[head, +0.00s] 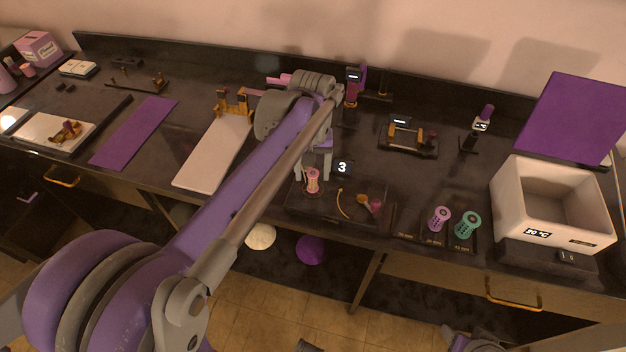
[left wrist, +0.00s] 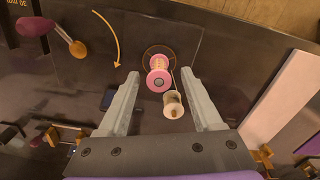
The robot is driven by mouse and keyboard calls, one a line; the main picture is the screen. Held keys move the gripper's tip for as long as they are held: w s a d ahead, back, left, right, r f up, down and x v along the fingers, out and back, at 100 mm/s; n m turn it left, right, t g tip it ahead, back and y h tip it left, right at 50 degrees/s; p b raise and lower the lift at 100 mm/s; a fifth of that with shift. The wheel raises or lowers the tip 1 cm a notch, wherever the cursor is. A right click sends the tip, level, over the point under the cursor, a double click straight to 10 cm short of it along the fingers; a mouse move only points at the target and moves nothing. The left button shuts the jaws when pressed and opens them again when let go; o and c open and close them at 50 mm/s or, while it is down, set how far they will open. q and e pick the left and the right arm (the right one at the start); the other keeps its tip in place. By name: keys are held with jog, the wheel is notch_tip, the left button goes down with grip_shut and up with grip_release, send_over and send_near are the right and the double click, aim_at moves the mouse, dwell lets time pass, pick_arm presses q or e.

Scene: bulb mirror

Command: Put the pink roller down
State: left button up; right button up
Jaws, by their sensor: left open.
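A pink roller (head: 312,182) with a pale printed middle stands on the dark mat under my left gripper (head: 313,172). In the left wrist view the pink roller (left wrist: 159,76) sits at a ring marking on the mat, between the two grey fingertips (left wrist: 160,80). The fingers are apart, with gaps on both sides of the roller. A cream spool (left wrist: 173,105) shows close beside it. Another pink roller (head: 439,218) stands in the dark rack at the right, beside a green roller (head: 467,225). My right gripper is not clearly visible.
The mat also bears a curved yellow arrow (left wrist: 108,38) and a maroon-headed tool (left wrist: 36,27). A white bath (head: 552,174) stands at the right, and a white board (head: 207,160) lies left.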

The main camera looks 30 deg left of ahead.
aim_at(313, 172)
pick_arm(q)
notch_tip(313, 172, down, 4)
jog(key=shift+w+r, duration=0.1)
jog(key=shift+r, duration=0.1)
grip_shut()
